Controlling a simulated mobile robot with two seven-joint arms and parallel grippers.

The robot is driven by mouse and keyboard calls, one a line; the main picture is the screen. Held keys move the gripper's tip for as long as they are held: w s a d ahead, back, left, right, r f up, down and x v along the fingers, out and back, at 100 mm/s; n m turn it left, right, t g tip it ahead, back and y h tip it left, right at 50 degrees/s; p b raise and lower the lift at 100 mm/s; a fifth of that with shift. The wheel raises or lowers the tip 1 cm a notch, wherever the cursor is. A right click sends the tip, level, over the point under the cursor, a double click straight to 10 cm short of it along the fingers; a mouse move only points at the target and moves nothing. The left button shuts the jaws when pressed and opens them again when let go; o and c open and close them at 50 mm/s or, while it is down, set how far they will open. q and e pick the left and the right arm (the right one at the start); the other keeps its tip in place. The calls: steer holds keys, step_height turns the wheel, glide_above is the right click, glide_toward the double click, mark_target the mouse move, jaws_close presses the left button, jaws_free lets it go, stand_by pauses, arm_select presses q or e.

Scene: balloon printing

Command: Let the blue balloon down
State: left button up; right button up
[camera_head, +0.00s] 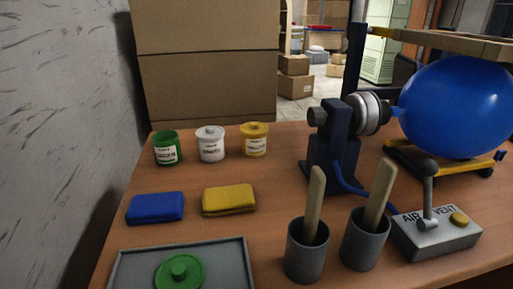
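The blue balloon (455,107) is large, round and inflated at the right. Its neck sits at the grey round nozzle (368,112) of a dark blue stand (333,150). A blue hose runs from the stand toward a grey control box (440,240) at the front right. The box is marked "AIR" on the left and "VENT" on the right. Its lever (428,190) has a dark ball knob and stands near upright. A yellow button (460,218) is at the VENT side. Neither of my grippers is in view.
Two grey cups (307,258) (364,248) with wooden sticks stand left of the box. Green, white and yellow jars (167,150) stand at the back left. Blue and yellow pads (155,208) lie before them. A grey tray (235,262) holds a green lid (180,274).

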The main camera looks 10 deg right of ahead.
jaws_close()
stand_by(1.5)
